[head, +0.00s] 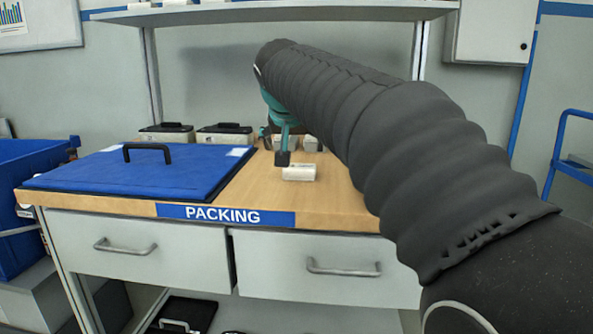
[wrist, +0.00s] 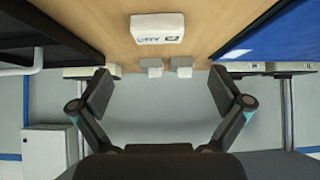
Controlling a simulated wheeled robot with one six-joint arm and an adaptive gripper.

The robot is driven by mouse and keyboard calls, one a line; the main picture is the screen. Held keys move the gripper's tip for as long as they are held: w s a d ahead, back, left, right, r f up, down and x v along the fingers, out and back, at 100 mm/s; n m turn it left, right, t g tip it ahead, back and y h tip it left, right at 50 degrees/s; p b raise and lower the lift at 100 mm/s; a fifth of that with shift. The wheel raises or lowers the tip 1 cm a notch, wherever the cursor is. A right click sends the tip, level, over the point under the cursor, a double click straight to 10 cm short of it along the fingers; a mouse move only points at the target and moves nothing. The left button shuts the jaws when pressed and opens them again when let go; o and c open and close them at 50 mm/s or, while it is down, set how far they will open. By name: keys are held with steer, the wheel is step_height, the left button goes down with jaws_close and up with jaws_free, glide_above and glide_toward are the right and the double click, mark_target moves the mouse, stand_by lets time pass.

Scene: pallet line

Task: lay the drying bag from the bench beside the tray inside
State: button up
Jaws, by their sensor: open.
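The drying bag (head: 299,172) is a small white packet lying on the wooden bench top. In the wrist view its face (wrist: 157,28) has dark print reading "DRY". My gripper (head: 283,157) is close above and behind the bag in the head view, partly hidden by my arm. In the wrist view my gripper (wrist: 160,95) has its fingers wide apart with nothing between them; the bag is beyond the fingertips. A flat blue panel with a black handle (head: 125,172) lies on the bench left of the bag. I see no open tray interior; whether the panel covers the tray, I cannot tell.
The bench (head: 335,205) has a PACKING label and two shut drawers. Two small pale blocks (wrist: 166,67) stand near the bag. Dark-topped boxes (head: 195,133) stand at the back. A shelf (head: 270,13) spans overhead. A blue bin (head: 30,215) is at the left.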

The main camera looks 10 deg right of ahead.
mark_target(299, 166)
steer(key=x, duration=0.6)
steer(key=shift+w+d+f, duration=0.15)
steer(key=shift+w+f, duration=0.05)
steer(key=shift+f, duration=0.1)
steer(key=shift+d+r+x, duration=0.1)
steer(key=shift+x, duration=1.2)
steer(key=shift+d+r+x, duration=0.1)
steer(key=shift+x, duration=1.2)
steer(key=shift+w, duration=0.1)
steer(key=c, duration=1)
steer(key=shift+r+p, duration=0.3)
steer(key=shift+r, duration=0.3)
steer(key=r, duration=0.2)
steer(key=d+r, duration=0.1)
steer(key=shift+w+d+r+p, duration=0.1)
steer(key=shift+r+p, duration=0.2)
steer(key=shift+r, duration=0.05)
steer(key=d+r, duration=0.2)
steer(key=d, duration=0.1)
steer(key=d+r, duration=0.2)
steer(key=d, duration=0.2)
steer(key=d+r, duration=0.2)
steer(key=d, duration=0.1)
steer(key=shift+w+d+r, duration=0.1)
steer(key=shift+w+d, duration=0.1)
steer(key=shift+w, duration=0.15)
